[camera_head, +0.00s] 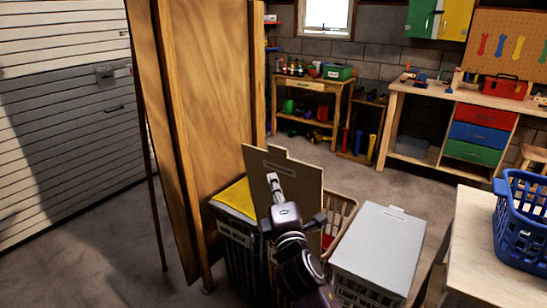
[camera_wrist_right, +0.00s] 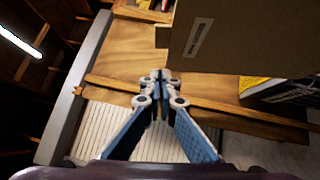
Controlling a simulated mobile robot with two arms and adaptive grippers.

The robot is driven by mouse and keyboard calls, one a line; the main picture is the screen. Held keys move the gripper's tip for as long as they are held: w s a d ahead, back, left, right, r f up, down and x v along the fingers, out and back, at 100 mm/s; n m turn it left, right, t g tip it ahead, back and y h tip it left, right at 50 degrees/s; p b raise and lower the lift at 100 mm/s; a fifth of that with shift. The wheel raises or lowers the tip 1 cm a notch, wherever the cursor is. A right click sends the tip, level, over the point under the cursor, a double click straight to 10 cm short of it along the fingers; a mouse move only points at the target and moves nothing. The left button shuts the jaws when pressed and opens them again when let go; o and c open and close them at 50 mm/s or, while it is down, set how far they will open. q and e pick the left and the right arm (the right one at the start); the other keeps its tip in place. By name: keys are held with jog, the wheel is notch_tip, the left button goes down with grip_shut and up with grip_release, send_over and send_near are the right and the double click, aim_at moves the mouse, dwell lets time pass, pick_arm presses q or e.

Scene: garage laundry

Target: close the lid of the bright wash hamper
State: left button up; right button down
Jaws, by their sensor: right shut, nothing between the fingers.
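A brown lid (camera_head: 303,185) with a small label stands raised over the row of hampers. Beneath it is a tan slatted hamper (camera_head: 343,215) with something red inside, partly hidden by the lid and my arm. A dark hamper with a yellow top (camera_head: 237,199) stands left of it; its label is too small to read. My right gripper (camera_head: 273,180) is shut and empty in front of the lid's left part. In the right wrist view its fingertips (camera_wrist_right: 160,76) point just below the lid (camera_wrist_right: 245,45); contact cannot be told. My left gripper is out of view.
A hamper with a flat pale lid (camera_head: 380,246), marked "LIGHT W…", stands shut at right. A tall wooden panel (camera_head: 210,110) rises behind the hampers on the left. A table (camera_head: 475,245) with a blue basket (camera_head: 522,225) is at right.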

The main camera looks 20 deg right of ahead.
send_near(274, 150)
jog(key=w+a, duration=0.3)
jog(key=w+d+p, duration=0.1)
jog(key=w+d, duration=0.1)
jog(key=shift+w+d+r+p, duration=0.2)
jog(key=shift+d+r+p, duration=0.15)
jog(key=shift+p, duration=0.05)
jog(key=shift+w+d, duration=0.3)
jog(key=shift+d, duration=0.1)
